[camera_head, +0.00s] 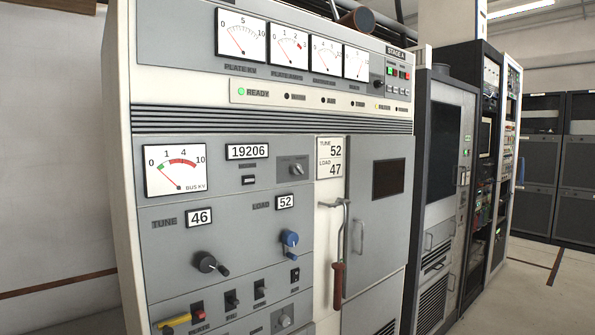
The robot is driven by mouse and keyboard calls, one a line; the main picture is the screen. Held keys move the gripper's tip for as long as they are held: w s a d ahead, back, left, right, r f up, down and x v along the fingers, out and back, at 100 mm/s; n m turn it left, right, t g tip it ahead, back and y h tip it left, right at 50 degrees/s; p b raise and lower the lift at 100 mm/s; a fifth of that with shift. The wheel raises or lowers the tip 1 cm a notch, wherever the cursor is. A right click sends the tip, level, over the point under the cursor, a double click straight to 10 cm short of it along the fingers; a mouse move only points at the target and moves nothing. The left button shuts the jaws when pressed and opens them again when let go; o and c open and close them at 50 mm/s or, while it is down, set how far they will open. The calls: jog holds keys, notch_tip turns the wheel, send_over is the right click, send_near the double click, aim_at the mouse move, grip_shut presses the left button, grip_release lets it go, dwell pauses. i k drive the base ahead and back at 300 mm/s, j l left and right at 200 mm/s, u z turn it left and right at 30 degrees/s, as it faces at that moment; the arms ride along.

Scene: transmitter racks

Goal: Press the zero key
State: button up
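The transmitter cabinet (230,120) stands close in front of me in the head view. Its counter (247,152) reads 19206. A small dark key in a light frame (249,180) sits just below the counter. My gripper is not in view.
A blue knob (289,238), a black crank knob (206,262) and a red-handled lever (338,270) stick out from the cabinet front. A yellow handle (174,321) shows at the bottom left. More racks (445,150) stand to the right, beside open floor.

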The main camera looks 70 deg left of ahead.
aim_at(250, 180)
jog(key=u, duration=2.9)
